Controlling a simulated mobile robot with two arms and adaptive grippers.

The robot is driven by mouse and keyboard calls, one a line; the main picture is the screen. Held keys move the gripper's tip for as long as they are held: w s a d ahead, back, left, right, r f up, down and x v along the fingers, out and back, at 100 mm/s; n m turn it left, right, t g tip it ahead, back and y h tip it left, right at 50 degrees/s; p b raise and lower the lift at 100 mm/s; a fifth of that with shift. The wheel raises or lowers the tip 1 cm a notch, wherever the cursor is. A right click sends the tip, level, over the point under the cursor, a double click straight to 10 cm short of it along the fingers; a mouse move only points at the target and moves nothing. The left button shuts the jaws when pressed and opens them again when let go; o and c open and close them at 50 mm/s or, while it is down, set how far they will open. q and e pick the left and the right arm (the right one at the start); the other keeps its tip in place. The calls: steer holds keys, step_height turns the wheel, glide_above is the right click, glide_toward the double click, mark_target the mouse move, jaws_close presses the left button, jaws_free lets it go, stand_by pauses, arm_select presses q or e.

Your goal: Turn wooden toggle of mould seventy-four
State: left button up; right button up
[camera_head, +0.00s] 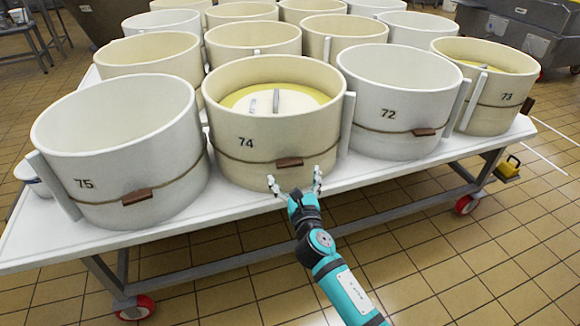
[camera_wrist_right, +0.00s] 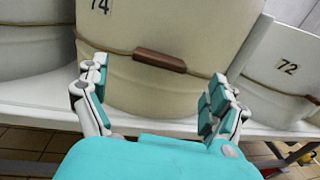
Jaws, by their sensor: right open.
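Mould 74 (camera_head: 272,125) is a cream round mould at the front of the white table, with a yellow-rimmed lid inside it. Its brown wooden toggle (camera_head: 289,163) lies roughly level on the cord around the mould. The toggle also shows in the right wrist view (camera_wrist_right: 159,60), beyond and between my fingers. My right gripper (camera_head: 295,184) is open and empty, just in front of and slightly below the toggle, apart from it. It also shows in the right wrist view (camera_wrist_right: 155,98) with its fingers spread wide. My left gripper is not in view.
Mould 75 (camera_head: 130,150) stands close on the left and mould 72 (camera_head: 392,105) close on the right, each with its own toggle. Mould 73 (camera_head: 497,85) stands farther right. More moulds fill the table behind. The table's front edge (camera_head: 240,206) runs below the right gripper.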

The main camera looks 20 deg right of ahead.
mark_target(291, 167)
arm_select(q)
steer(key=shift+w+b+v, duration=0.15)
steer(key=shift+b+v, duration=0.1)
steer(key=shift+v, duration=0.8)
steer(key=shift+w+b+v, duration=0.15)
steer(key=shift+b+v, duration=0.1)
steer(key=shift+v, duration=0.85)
arm_select(e)
steer(key=shift+w+d, duration=0.2)
steer(key=shift+w, duration=1.25)
steer(key=shift+w+d, duration=0.15)
steer(key=shift+w, duration=1.25)
steer(key=c, duration=1.2)
